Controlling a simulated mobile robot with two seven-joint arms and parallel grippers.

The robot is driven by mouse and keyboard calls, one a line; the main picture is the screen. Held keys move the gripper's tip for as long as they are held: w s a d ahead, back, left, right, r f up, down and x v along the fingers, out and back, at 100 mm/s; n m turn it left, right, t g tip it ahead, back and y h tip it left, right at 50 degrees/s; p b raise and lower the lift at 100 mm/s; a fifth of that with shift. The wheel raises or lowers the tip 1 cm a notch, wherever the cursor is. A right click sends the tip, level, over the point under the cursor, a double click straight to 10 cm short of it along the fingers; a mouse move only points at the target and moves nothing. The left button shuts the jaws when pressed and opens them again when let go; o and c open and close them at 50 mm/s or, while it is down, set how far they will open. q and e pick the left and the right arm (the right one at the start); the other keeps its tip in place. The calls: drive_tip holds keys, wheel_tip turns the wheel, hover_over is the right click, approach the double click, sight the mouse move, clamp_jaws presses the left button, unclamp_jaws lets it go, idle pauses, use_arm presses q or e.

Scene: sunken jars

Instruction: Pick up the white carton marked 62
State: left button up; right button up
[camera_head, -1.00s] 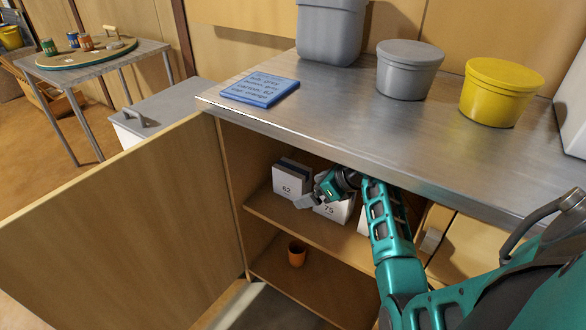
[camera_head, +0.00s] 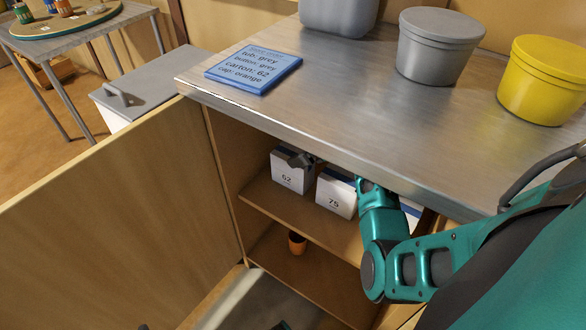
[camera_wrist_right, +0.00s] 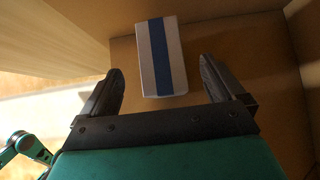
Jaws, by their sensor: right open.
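The white carton marked 62 (camera_head: 287,180) stands upright on the cabinet's upper shelf, at the left. In the right wrist view the carton (camera_wrist_right: 153,60), with a blue stripe along it, shows between the two fingers, with a gap on each side. My right gripper (camera_head: 302,160) is open at the carton's top, under the counter edge; its fingers (camera_wrist_right: 160,75) show apart in the wrist view. I cannot tell how deep the carton is between them.
A white carton marked 75 (camera_head: 336,196) stands close on the right. The counter (camera_head: 330,95) overhangs the shelf. The open door (camera_head: 120,215) is at the left. An orange cup (camera_head: 297,243) is on the lower shelf. A blue note (camera_head: 254,71) lies on the counter.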

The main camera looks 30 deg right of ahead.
sight(293, 154)
drive_tip(key=b+x, duration=0.3)
drive_tip(key=x, duration=0.5)
drive_tip(key=shift+w+f, duration=0.1)
drive_tip(key=c, duration=1.2)
drive_tip(key=shift+c, duration=0.2)
